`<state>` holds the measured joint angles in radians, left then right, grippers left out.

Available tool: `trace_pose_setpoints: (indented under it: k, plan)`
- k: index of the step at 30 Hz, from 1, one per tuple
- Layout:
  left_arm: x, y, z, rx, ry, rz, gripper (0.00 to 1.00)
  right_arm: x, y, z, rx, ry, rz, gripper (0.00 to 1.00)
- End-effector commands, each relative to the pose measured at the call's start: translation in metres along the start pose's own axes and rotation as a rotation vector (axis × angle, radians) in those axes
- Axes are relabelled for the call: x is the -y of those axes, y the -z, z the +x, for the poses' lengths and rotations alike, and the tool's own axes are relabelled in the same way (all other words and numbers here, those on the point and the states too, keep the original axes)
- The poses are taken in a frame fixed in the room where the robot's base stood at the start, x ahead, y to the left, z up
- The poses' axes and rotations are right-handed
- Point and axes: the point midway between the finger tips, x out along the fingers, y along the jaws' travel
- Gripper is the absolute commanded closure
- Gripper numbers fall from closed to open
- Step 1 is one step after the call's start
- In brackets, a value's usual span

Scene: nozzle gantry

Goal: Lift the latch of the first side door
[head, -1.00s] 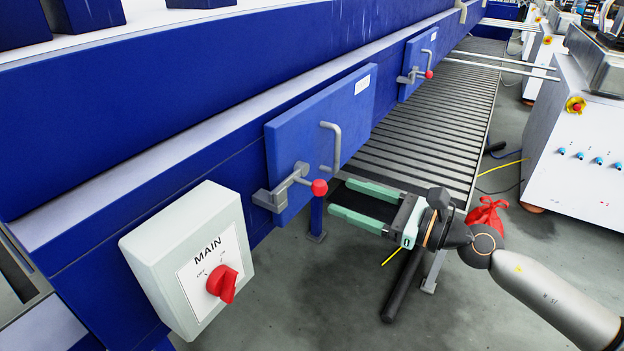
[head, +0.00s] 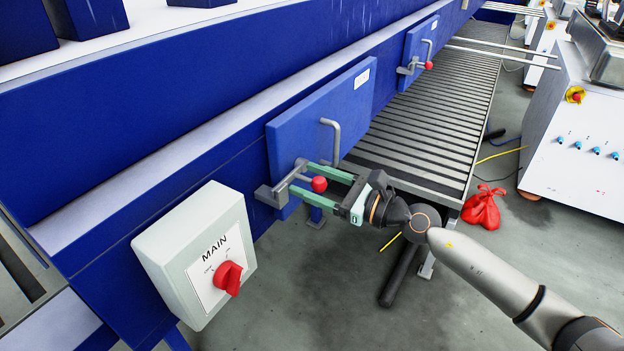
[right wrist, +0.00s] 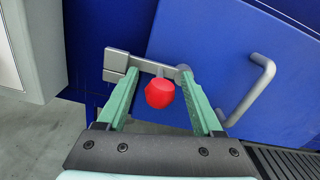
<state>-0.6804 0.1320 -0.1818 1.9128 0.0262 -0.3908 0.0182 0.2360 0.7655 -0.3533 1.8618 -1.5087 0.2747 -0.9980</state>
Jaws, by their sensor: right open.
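The first side door (head: 300,128) is a blue panel with a grey handle (head: 334,140) on the blue machine. Its latch (head: 284,186) is a grey metal lever at the door's lower left, ending in a red knob (head: 319,184). My right gripper (head: 318,180) is open at the latch, with its green fingers on either side of the red knob. In the right wrist view the red knob (right wrist: 160,93) sits between the two fingers, apart from both. The fingertips reach close to the latch bar (right wrist: 150,66); contact cannot be told. My left gripper is not in view.
A grey box marked MAIN (head: 178,245) with a red rotary switch (head: 228,277) sits left of the latch. A second blue door (head: 417,55) with its own latch is farther back. A roller conveyor (head: 430,125) runs behind my right gripper.

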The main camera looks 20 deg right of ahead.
Motion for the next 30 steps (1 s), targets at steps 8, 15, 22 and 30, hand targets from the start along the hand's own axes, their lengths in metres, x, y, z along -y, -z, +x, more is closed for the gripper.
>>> trace_pose_setpoints:
  k: [8, 15, 22, 30]
  plan:
    - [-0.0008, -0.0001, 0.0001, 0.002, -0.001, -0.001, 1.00, 0.0000, -0.0002, -0.0003, 0.000, 0.000, 0.000, 0.58]
    - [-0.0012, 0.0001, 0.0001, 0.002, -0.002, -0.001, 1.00, 0.0001, -0.0002, -0.0004, 0.000, 0.000, 0.000, 0.85]
    - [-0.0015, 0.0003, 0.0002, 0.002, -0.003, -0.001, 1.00, 0.0001, -0.0002, -0.0005, 0.000, 0.000, 0.000, 1.00]
    - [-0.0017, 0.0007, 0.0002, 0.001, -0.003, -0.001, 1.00, 0.0002, -0.0002, -0.0005, 0.000, 0.000, 0.000, 1.00]
